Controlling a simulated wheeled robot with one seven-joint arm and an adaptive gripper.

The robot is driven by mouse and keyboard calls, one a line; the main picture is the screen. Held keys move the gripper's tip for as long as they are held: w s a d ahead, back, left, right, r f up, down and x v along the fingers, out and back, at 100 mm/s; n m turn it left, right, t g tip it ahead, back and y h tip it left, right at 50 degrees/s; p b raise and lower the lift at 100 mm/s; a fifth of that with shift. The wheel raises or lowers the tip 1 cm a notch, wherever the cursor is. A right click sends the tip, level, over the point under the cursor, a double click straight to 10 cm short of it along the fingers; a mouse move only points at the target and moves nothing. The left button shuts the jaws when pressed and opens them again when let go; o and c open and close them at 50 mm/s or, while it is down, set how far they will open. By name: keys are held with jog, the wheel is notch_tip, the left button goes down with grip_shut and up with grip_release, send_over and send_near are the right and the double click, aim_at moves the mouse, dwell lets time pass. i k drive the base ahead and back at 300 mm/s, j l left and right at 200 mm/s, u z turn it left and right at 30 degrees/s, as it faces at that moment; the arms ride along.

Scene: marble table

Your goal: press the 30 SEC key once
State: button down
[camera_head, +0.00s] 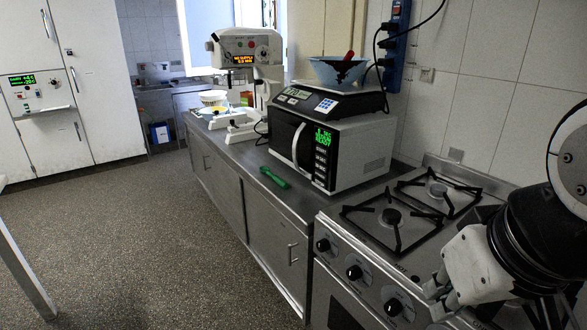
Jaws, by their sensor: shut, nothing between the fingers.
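A microwave (346,150) stands on a steel counter, its black door and white handle facing left. Its control panel (321,163) has a lit green display (323,138) with a column of small keys below it. The key labels are too small to read, so I cannot tell which is the 30 SEC key. My gripper (437,300) is at the lower right, over the front edge of the stove, shut and empty. It is well apart from the microwave, to the right of and nearer than the panel.
A stove (385,255) with black pan supports lies between my gripper and the microwave. A black scale (330,102) with a blue bowl (338,71) sits on the microwave. A green object (273,178) lies on the counter (232,163). The floor (130,235) at left is clear.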

aim_at(325, 169)
jog(key=i+j, duration=0.3)
jog(key=i+j+z, duration=0.1)
jog(key=i+j, duration=0.15)
jog(key=j, duration=0.2)
jog(key=i+j, duration=0.25)
jog(key=j, duration=0.15)
jog(key=i+j, duration=0.3)
jog(key=i+j+z, duration=0.1)
jog(key=i+j, duration=0.15)
jog(key=j, duration=0.25)
jog(key=i+j, duration=0.25)
jog(key=j, duration=0.15)
jog(key=i+j+z, duration=0.1)
jog(key=i+j, duration=0.15)
jog(key=j, duration=0.2)
jog(key=i+j, duration=0.2)
jog(key=j, duration=0.25)
